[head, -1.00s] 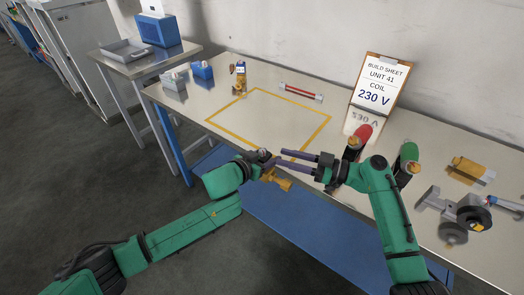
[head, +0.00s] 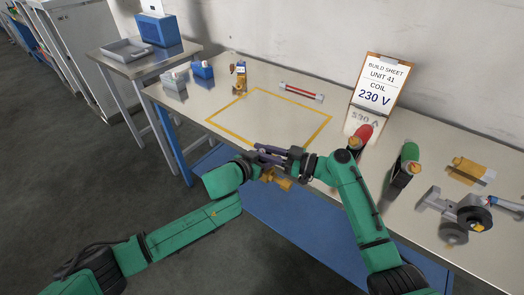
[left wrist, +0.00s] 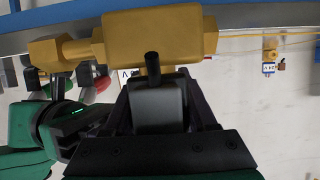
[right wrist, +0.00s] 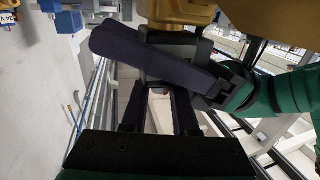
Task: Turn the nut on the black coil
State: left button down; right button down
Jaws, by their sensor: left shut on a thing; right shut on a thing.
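A brass valve (head: 279,180) with the black coil on it is held up in front of the bench. In the left wrist view the valve (left wrist: 160,35) lies across the top. The black coil (left wrist: 158,103) is between the fingers of my left gripper (left wrist: 160,105), which is shut on it. My right gripper (head: 270,153) reaches in from the right with its fingertips at the coil. In the right wrist view its fingers (right wrist: 160,105) are closed at the coil's end, beside a dark left finger. The nut is hidden there.
The bench (head: 225,105) carries a yellow outlined area, a red-striped bar (head: 301,92), blue (head: 203,70) and grey (head: 174,81) blocks, and red (head: 363,133) and green (head: 410,151) handled items. A wheeled fixture (head: 470,213) stands far right.

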jog(key=shift+f+m+t+h, duration=0.15)
jog(key=shift+m+t+h, duration=0.35)
jog(key=shift+m+t, duration=0.5)
jog(key=shift+d+r+m+t+h, duration=0.2)
jog(key=shift+m+t+h, duration=0.25)
jog(key=shift+t, duration=0.55)
jog(key=shift+w, duration=0.1)
jog(key=c, duration=1)
grip_release()
jog(key=shift+o, duration=0.2)
jog(key=v, duration=1.2)
jog(key=shift+r, duration=0.1)
